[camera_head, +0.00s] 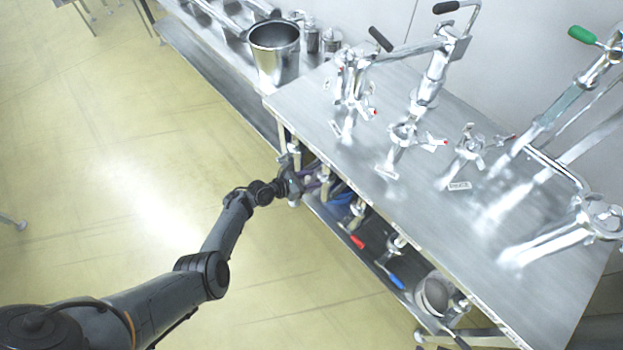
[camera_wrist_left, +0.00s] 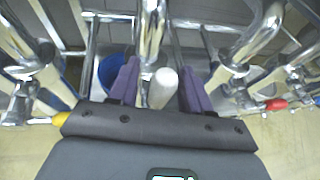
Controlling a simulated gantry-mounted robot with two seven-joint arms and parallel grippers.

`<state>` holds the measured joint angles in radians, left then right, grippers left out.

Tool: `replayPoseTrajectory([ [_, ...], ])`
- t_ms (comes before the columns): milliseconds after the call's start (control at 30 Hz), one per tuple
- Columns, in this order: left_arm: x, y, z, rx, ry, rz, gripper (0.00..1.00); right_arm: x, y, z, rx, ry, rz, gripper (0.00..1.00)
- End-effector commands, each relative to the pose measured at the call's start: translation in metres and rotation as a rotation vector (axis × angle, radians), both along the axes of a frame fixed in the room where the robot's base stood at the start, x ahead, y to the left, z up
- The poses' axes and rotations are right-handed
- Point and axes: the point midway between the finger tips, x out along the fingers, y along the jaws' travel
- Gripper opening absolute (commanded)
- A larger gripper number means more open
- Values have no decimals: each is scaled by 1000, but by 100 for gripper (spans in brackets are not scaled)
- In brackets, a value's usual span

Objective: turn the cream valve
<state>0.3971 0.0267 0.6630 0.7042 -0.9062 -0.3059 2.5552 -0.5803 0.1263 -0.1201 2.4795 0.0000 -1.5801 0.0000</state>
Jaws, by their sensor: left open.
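The cream valve handle (camera_wrist_left: 163,88) shows in the left wrist view, in front of a shiny vertical pipe. My left gripper (camera_wrist_left: 159,80) is open, with one purple finger on each side of the handle. I cannot tell whether either finger touches it. In the head view my left gripper (camera_head: 310,184) reaches under the front edge of the steel table, among the pipes. The cream handle cannot be made out there. My right gripper is not in view.
A yellow handle (camera_wrist_left: 47,120) and a red handle (camera_wrist_left: 277,104) flank my gripper. Under the steel table (camera_head: 480,235) are red (camera_head: 357,242) and blue (camera_head: 397,282) handles and a metal pot (camera_head: 432,295). A blue bucket (camera_wrist_left: 111,72) stands behind.

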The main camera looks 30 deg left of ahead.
Motion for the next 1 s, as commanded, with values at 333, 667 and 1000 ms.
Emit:
replayPoseTrajectory([
  [333,-42,26,24,3,3,3,48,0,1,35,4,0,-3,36],
  [667,-76,47,38,1,2,2,48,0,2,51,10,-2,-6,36],
  [1000,-82,50,39,1,2,1,48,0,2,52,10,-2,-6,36],
])
